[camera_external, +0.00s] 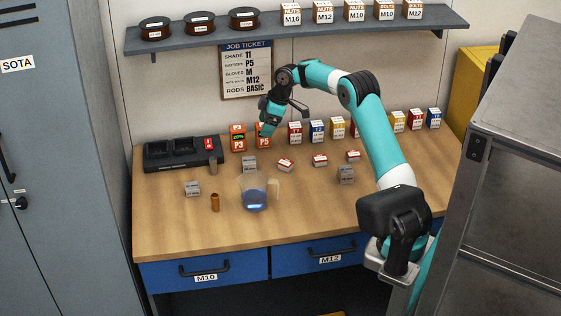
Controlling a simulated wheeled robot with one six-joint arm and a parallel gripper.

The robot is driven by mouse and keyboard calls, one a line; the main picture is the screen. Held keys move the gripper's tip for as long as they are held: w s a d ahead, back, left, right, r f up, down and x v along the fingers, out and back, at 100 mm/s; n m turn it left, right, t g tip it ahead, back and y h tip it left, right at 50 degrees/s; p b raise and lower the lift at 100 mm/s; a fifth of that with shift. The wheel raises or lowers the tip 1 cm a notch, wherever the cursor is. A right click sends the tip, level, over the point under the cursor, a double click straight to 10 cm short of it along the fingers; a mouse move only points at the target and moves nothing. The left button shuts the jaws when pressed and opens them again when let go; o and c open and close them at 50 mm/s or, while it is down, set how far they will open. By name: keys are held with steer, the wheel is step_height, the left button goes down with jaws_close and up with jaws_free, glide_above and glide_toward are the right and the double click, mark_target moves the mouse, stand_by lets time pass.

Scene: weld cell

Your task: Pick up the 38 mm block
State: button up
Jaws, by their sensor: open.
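Several small blocks lie on the wooden workbench (165,235). One grey labelled block (193,188) is at the left, another grey block (249,164) is behind the middle, and a third grey block (346,174) is at the right. Their labels are too small to read, so I cannot tell which is the 38 mm block. My gripper (265,130) is open at the back of the bench, above and in front of the orange P5 box (262,142). It is apart from the grey blocks. Its fingertips are small and hard to make out.
Red-and-white boxes (320,160) lie mid-bench. A clear item with a blue base (255,199) and a brown cylinder (215,203) stand in front. A black charger (165,154) is at back left, and coloured boxes (317,131) line the back. The shelf (200,38) overhangs; the front bench is clear.

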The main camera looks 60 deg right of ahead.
steer(key=d, duration=0.1)
steer(key=p, duration=0.2)
glide_toward(249, 160)
steer(key=x, duration=0.5)
steer(key=shift+s, duration=0.1)
steer(key=shift+p+x, duration=0.9)
steer(key=shift+x, duration=1.85)
steer(key=shift+d, duration=0.1)
steer(key=c, duration=1)
steer(key=shift+c, duration=0.6)
steer(key=shift+r, duration=0.15)
